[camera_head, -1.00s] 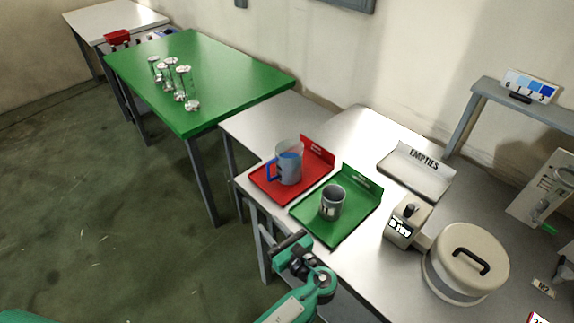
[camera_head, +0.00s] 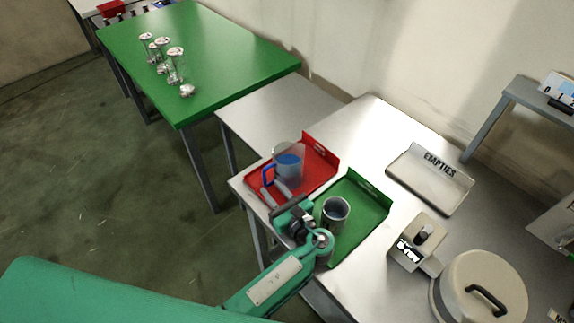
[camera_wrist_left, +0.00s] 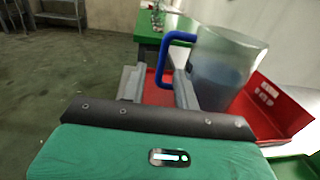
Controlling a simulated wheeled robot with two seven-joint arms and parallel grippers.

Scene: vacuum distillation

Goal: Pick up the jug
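The jug (camera_head: 290,166) is clear with blue contents and a blue handle, and stands upright in the red tray (camera_head: 321,150). In the left wrist view the jug (camera_wrist_left: 222,72) is at the right, its handle toward me. My left gripper (camera_head: 275,194) is at the near edge of the red tray, by the handle. In the left wrist view its two fingers (camera_wrist_left: 159,84) are apart, with the lower handle between them, closer to the right finger. Whether they touch the handle I cannot tell. My right gripper is not in view.
A green tray (camera_head: 365,222) with a grey cup (camera_head: 335,212) is close on the right. Beyond are a small device with a display (camera_head: 416,243), a lidded pot (camera_head: 478,290) and an "EMPTIES" tray (camera_head: 428,183). Glassware (camera_head: 175,65) stands on the green table (camera_head: 225,62).

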